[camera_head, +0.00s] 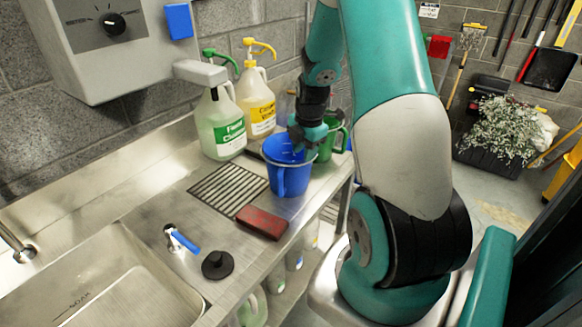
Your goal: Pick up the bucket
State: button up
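A blue bucket (290,181) stands upright on the metal counter, right of the drain grate, with its handle facing the camera. My gripper (303,146) is at the far right part of the bucket's rim, pointing down. Its fingertips are hidden at or inside the bucket, so I cannot tell whether it is open or touching the rim. A green bucket or jug (338,140) stands just behind and to the right, partly hidden by my arm.
A red block (262,222) lies in front of the bucket. Bottles with a green pump (220,135) and a yellow pump (257,105) stand behind left. A sink (115,285), a blue-handled tap (180,240) and a black stopper (217,265) are at the front left. The counter's edge (325,205) is close right.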

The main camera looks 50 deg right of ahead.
aim_at(288, 171)
jog(key=shift+w+d+f+p, duration=0.1)
jog(key=shift+f+p, duration=0.3)
jog(key=shift+f, duration=0.75)
jog(key=shift+d+f+p, duration=0.1)
jog(key=shift+f+p, duration=0.25)
jog(key=shift+f, duration=0.8)
grip_shut()
